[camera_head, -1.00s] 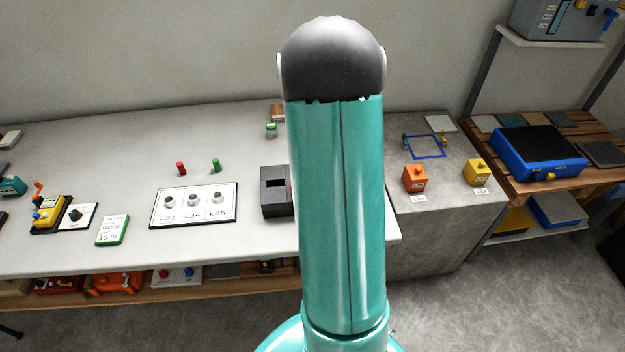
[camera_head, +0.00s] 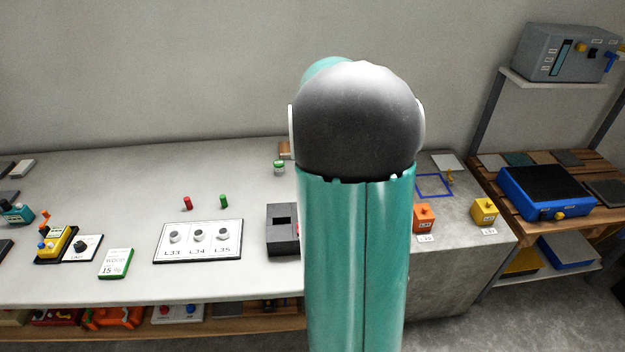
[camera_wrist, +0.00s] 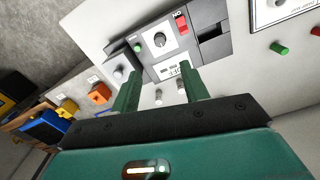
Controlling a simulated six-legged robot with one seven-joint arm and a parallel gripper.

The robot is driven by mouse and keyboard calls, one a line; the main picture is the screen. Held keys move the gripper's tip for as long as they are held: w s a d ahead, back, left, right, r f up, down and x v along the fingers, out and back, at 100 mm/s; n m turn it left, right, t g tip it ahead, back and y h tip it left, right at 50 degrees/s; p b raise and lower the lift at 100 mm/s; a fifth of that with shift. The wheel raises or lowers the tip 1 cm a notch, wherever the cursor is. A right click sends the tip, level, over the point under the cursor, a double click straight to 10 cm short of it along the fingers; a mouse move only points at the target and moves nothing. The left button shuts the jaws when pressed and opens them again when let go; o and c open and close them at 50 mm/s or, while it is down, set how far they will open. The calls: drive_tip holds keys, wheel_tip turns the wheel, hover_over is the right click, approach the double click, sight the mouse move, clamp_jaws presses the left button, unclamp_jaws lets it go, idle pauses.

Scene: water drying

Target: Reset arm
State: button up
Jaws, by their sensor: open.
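My gripper (camera_wrist: 157,88) shows in the wrist view with its two green fingers apart and nothing between them. Beyond the fingertips is a grey control box (camera_wrist: 165,45) with a dial, a red switch, a green button and a small display. I cannot tell whether the fingertips touch it; they look apart. In the head view my teal arm with its dark rounded joint stands in the middle and hides my gripper and most of the grey box. Only the box's dark left part (camera_head: 284,232) shows beside the arm.
The long grey table holds a white panel (camera_head: 198,258) with three knobs, red and green pegs, and a green-edged card (camera_head: 116,264). At right are an orange block (camera_head: 424,218), a yellow block (camera_head: 484,211) and a blue device (camera_head: 545,208).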

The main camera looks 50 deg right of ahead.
drive_tip(key=a+r+n+t, duration=0.1)
drive_tip(key=a+r+n, duration=0.3)
drive_tip(key=a, duration=0.5)
drive_tip(key=a+r+n+t, duration=0.1)
drive_tip(key=a+r+t, duration=0.1)
drive_tip(key=a+r, duration=0.5)
drive_tip(key=s+a+n+t, duration=0.1)
drive_tip(key=s+a+n, duration=0.1)
drive_tip(key=s+a, duration=0.3)
drive_tip(key=s+a+n+t, duration=0.1)
drive_tip(key=s+a+n, duration=0.2)
drive_tip(key=a, duration=0.8)
drive_tip(key=shift+s+a+r+n+t, duration=0.15)
drive_tip(key=shift+s+n+t, duration=0.15)
drive_tip(key=shift+s, duration=0.55)
